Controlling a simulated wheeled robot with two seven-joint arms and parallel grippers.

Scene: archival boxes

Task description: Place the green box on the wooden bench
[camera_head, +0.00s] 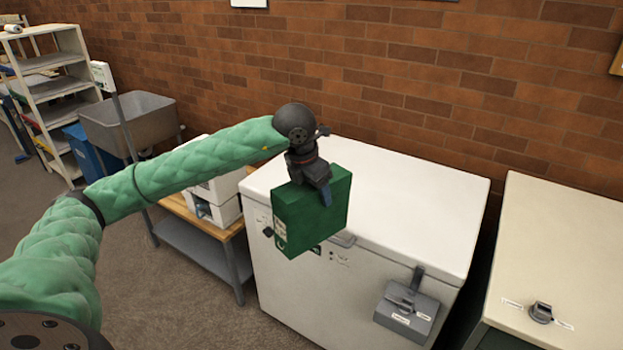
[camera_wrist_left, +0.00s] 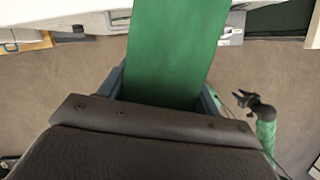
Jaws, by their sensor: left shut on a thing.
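The green box (camera_head: 300,222) hangs from my left gripper (camera_head: 321,190), which is shut on its top edge. In the head view it is in front of and above the front edge of the white chest. In the left wrist view the green box (camera_wrist_left: 170,55) fills the space between the fingers. The wooden bench (camera_head: 180,209) stands left of the chest, to the left of and beyond the box. Its top is partly hidden by my left arm. My right gripper (camera_wrist_left: 252,104) shows small at the right of the left wrist view; its opening is unclear.
White boxes (camera_head: 222,211) stand on the bench. The large white chest (camera_head: 420,195) has a grey latch box (camera_head: 407,310) on its front. A pale cabinet (camera_head: 570,235) stands right. A metal sink (camera_head: 130,120), blue bin (camera_head: 90,150) and shelf (camera_head: 60,90) are at left.

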